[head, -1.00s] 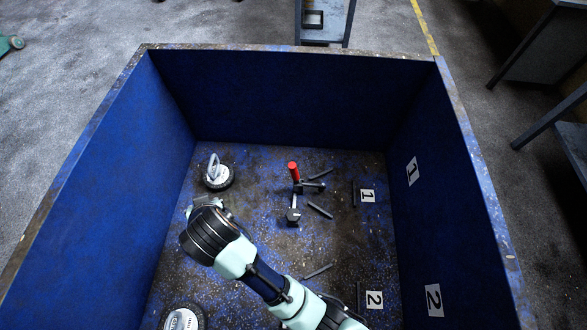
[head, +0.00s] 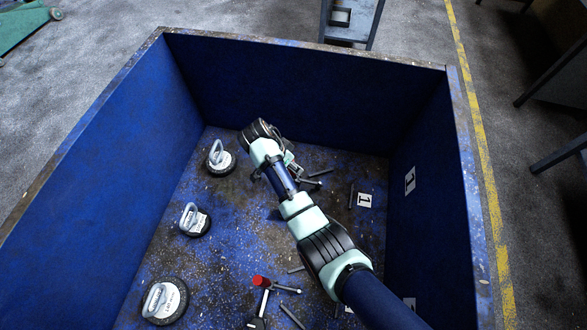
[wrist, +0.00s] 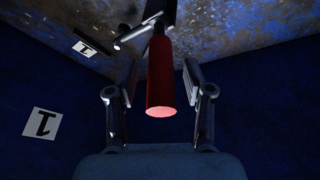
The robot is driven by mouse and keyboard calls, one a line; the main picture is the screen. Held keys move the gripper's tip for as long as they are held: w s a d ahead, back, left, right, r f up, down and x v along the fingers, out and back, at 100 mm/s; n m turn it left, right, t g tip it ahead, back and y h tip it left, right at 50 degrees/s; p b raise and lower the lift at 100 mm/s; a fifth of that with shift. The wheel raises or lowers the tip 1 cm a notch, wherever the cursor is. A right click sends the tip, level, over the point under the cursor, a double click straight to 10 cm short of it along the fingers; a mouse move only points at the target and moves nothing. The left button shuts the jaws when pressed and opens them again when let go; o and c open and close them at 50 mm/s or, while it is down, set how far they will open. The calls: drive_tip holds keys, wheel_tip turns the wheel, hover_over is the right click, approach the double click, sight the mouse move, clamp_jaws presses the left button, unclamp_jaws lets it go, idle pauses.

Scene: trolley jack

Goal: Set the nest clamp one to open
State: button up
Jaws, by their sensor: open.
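Nest clamp one's red handle (wrist: 161,75) sits upright between the two open fingers of my gripper (wrist: 160,95) in the wrist view. Small gaps show on both sides of the handle. Grey metal parts of the clamp (wrist: 150,22) show above it in that view. In the head view, my gripper (head: 291,163) is at the far part of the bin by the label 1, and my arm hides most of clamp one there. A grey rod-like part (head: 318,173) shows just beside the gripper.
A second red-handled clamp (head: 262,282) stands near the front. Round black-and-grey suction-cup-like items with handles (head: 220,158) stand along the left. Tall blue bin walls (head: 290,90) surround the floor. A label 1 (head: 365,200) lies at right.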

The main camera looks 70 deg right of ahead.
drive_tip(key=shift+b+x, duration=0.3)
drive_tip(key=shift+x, duration=0.9)
drive_tip(key=shift+w+r, duration=0.1)
clamp_jaws()
